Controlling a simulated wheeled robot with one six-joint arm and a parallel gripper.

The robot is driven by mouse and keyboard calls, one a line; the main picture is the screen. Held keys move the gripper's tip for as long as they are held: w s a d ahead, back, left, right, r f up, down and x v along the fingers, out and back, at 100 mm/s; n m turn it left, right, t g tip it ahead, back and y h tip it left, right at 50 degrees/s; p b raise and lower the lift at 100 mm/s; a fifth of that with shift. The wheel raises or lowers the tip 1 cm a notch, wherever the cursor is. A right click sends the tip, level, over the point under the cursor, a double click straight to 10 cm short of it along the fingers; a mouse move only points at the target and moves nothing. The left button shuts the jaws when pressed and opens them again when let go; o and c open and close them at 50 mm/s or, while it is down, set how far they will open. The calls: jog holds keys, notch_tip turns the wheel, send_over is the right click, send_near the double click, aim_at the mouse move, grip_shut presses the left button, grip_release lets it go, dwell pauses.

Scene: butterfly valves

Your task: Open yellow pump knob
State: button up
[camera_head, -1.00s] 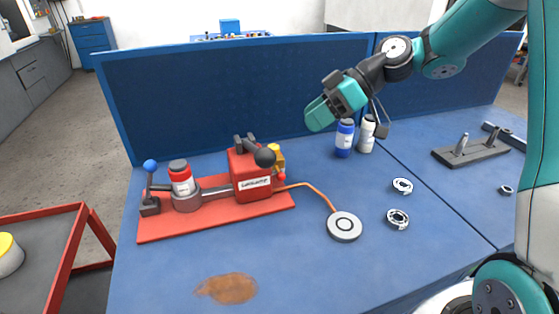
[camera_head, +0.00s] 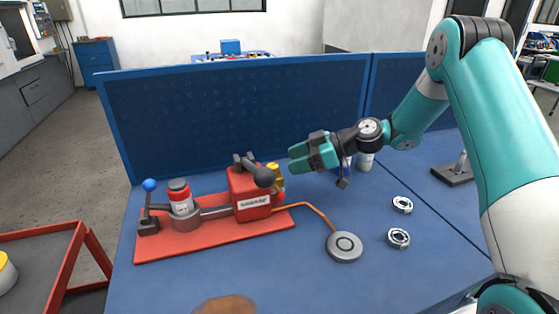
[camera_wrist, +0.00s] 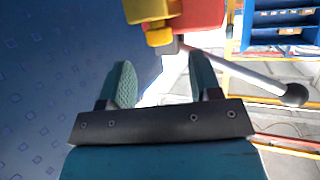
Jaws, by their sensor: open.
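The yellow knob (camera_head: 275,170) is on the right side of the red pump body (camera_head: 250,200), partly hidden behind the pump's black lever ball (camera_head: 264,177). In the wrist view the yellow knob (camera_wrist: 150,10) shows at the top edge, partly cut off, with a smaller yellow part below it, against the red pump body (camera_wrist: 203,12). My gripper (camera_head: 292,159) is just right of and slightly above the knob, fingers pointing left towards it. It is open and empty; in the wrist view its two fingers (camera_wrist: 160,78) are apart, with the knob beyond the tips.
The pump stands on a red base plate (camera_head: 165,247) with a red-and-white cylinder (camera_head: 180,197) and a blue-topped lever (camera_head: 150,186). An orange hose leads to a grey disc (camera_head: 344,247). Bottles stand behind my gripper. A blue panel (camera_head: 230,115) closes the back.

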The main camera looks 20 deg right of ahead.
aim_at(277, 166)
jog(key=x, duration=0.5)
jog(key=shift+p, duration=0.4)
